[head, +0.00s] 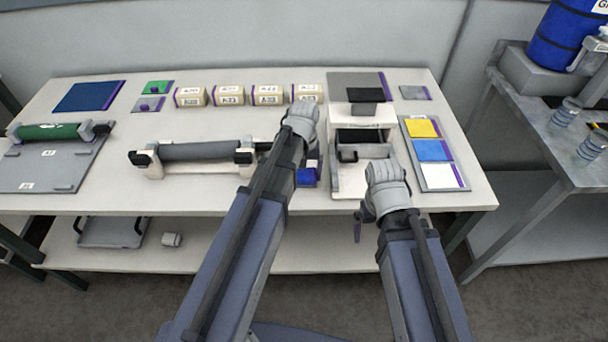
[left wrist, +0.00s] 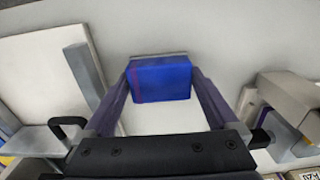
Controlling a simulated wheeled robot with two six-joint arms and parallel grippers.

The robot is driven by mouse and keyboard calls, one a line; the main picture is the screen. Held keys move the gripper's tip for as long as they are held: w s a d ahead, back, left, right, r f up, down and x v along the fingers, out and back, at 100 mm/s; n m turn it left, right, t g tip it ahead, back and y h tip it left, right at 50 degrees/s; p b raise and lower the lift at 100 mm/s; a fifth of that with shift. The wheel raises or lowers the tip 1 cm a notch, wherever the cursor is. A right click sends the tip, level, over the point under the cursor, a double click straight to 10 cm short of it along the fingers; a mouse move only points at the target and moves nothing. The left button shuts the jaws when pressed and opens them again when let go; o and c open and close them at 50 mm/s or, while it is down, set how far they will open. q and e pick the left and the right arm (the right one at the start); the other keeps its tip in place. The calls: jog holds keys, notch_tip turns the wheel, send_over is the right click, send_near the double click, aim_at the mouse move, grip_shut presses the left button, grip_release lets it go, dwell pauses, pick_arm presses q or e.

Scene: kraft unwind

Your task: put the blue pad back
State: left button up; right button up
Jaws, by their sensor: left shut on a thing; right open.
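A blue block-like pad (left wrist: 160,80) with a purple stripe sits between the fingers of my left gripper (left wrist: 158,98) in the left wrist view. In the head view the blue pad (head: 306,178) shows at the front of the table, partly hidden by my left arm. My left gripper (head: 312,166) is shut on it, left of the white stand. A tray (head: 462,187) at the table's right holds a yellow, a blue (head: 433,150) and a white patch, each with a purple edge. My right gripper (head: 362,222) is open, in front of the table edge near the stand.
A white stand with dark parts (head: 350,185) is between my arms. A grey roller on supports (head: 200,151) lies to the left. Several labelled boxes (head: 230,94) line the back. A dark blue mat (head: 89,97) lies at the back left.

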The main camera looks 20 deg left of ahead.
aim_at(304, 173)
pick_arm(q)
jog(key=shift+f, duration=0.15)
jog(key=o, duration=0.9)
jog(key=shift+o, duration=0.2)
notch_tip(304, 173, up, 12)
jog(key=p, duration=1.2)
jog(key=shift+r, duration=0.2)
